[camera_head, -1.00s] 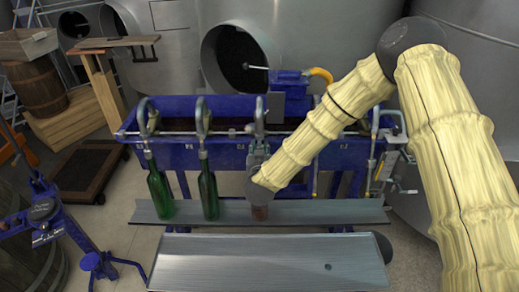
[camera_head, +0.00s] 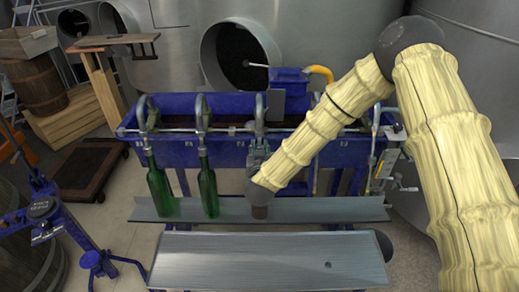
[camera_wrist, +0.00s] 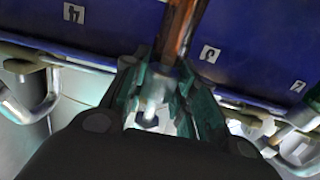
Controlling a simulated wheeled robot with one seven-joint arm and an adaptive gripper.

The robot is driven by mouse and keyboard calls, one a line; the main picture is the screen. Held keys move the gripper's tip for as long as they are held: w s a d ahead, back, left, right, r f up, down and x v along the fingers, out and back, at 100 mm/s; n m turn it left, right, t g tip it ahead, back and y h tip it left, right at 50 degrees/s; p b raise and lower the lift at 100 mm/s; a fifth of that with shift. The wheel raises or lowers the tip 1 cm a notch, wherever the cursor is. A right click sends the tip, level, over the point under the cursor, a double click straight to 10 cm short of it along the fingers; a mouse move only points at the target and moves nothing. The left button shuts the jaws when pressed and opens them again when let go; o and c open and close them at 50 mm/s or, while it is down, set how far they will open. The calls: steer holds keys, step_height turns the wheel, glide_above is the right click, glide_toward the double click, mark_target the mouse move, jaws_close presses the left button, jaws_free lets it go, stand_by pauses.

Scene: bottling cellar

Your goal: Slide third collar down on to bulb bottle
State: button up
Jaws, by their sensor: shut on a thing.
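My gripper (camera_head: 259,160) is at the third spout (camera_head: 260,112) of the blue filler. In the wrist view my gripper's teal fingers (camera_wrist: 165,88) are closed around a small pale metal part (camera_wrist: 150,112), which looks like the collar; its exact edges are hard to make out. A brown, glassy length (camera_wrist: 178,30) runs past the fingertips in the wrist view. I cannot tell whether the collar touches the bottle's mouth.
Two green bottles (camera_head: 160,193) (camera_head: 208,192) stand upright under the first and second spouts on the grey shelf (camera_head: 330,210). A bare metal tray (camera_head: 270,265) lies in front. The blue trough (camera_head: 180,105) is behind my gripper. A blue stand (camera_head: 75,235) is at left.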

steer(key=shift+s+f, duration=0.1)
steer(key=shift+f, duration=0.3)
steer(key=o, duration=0.7)
steer(key=shift+c, duration=0.2)
steer(key=s+r, duration=0.1)
steer(key=s, duration=0.7)
steer(key=shift+r+p, duration=0.2)
steer(key=shift+p, duration=0.2)
steer(key=shift+f, duration=0.1)
stand_by(0.4)
